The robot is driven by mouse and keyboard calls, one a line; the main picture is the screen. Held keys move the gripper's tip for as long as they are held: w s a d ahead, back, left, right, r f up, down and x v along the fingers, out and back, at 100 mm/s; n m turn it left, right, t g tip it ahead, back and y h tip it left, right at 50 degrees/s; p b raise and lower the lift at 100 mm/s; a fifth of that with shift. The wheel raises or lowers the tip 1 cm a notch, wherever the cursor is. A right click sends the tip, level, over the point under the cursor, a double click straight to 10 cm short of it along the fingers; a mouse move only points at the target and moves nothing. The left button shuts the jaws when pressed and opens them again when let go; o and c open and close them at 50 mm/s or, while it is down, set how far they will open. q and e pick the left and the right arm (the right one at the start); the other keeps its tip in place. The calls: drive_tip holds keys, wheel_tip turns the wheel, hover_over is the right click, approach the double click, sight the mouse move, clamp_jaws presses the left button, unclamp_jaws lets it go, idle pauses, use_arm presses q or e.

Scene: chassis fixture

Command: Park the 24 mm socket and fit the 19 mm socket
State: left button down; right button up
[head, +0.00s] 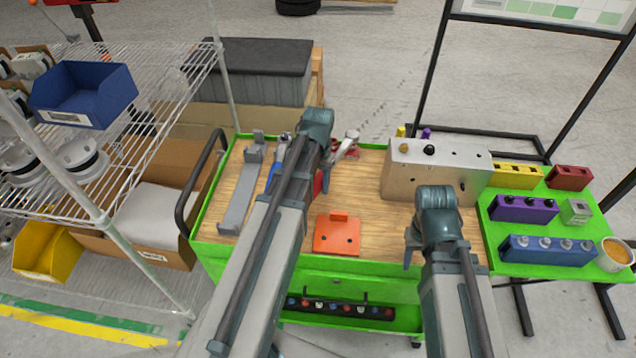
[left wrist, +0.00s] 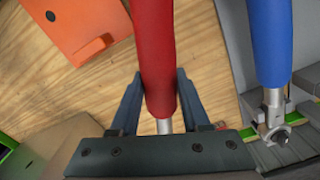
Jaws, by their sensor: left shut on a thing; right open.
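A red-handled tool (left wrist: 157,55) stands between my left gripper's fingers (left wrist: 155,105), which are shut on the handle, in the left wrist view. In the head view my left gripper (head: 322,172) is over the wooden cart top, and my arm hides most of the tool. A metal tool head (head: 347,146) shows just beyond it. I cannot tell which socket, if any, is on it. My right gripper (head: 411,246) is open and empty near the cart's right front, before the metal block. Small sockets (head: 340,308) sit in a rail on the cart's front; their sizes are unreadable.
An orange block (head: 337,237) with dark holes lies between my arms. A blue-handled tool (head: 273,176) and grey tray (head: 241,190) are at left. A metal block (head: 435,178) stands at right. Purple (head: 522,209) and blue (head: 548,250) holders sit on the green side shelf.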

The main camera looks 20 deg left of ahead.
use_arm(q)
drive_tip(key=shift+f+b, duration=0.3)
drive_tip(key=shift+f, duration=0.05)
use_arm(e)
drive_tip(key=shift+f, duration=0.35)
use_arm(q)
drive_tip(key=shift+r, duration=0.25)
use_arm(e)
drive_tip(key=shift+r, duration=0.25)
use_arm(q)
drive_tip(key=shift+r+p, duration=2.55)
drive_tip(key=shift+p, duration=0.3)
use_arm(e)
drive_tip(key=shift+r, duration=2.6)
